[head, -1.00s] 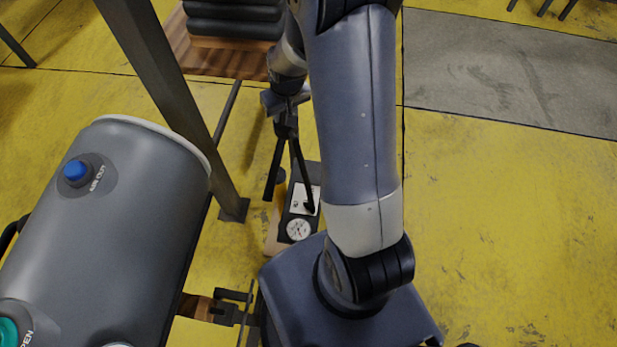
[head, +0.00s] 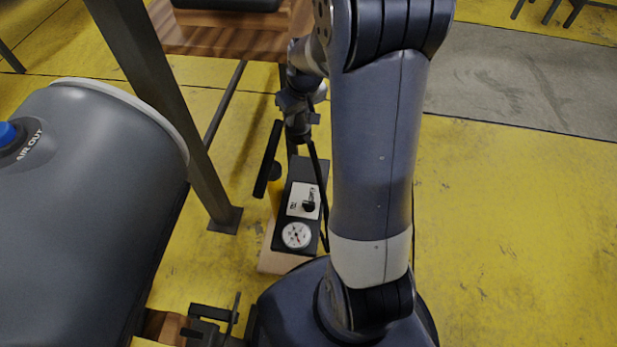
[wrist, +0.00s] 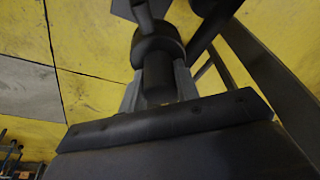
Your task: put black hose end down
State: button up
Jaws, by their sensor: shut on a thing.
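My gripper (wrist: 158,90) is shut on the black hose end (wrist: 158,72), a short dark cylinder between its jaws in the wrist view. In the head view my gripper (head: 297,125) is small and dark, above a black box with a gauge. A thin black hose (head: 318,175) runs down from it along the right side of this gauge box (head: 318,168). The hose end looks held clear of the floor. Its tip and the exact jaw contact are too small to tell in the head view.
The gauge box has a white dial (head: 296,235) and sits on a pale wooden block (head: 275,262). A dark post (head: 165,110) stands left of it. A large grey tank (head: 80,190) fills the left. Wooden planks (head: 225,40) lie behind. The yellow floor (head: 500,220) at right is clear.

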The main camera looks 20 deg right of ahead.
jog(key=shift+n, duration=0.3)
jog(key=f+b, duration=0.4)
jog(key=f, duration=0.1)
jog(key=d+f+b, duration=0.1)
jog(key=f+b, duration=0.4)
jog(key=f, duration=0.1)
jog(key=d+f+b, duration=0.1)
jog(key=f+b, duration=0.4)
jog(key=f, duration=0.1)
jog(key=shift+s+d+f, duration=0.15)
jog(key=shift+d+f, duration=0.05)
jog(key=shift+d, duration=0.05)
jog(key=shift+r, duration=0.1)
jog(key=shift+c, duration=0.5)
jog(key=o, duration=1.1)
jog(key=p+v, duration=0.4)
jog(key=v, duration=0.8)
jog(key=shift+d, duration=0.2)
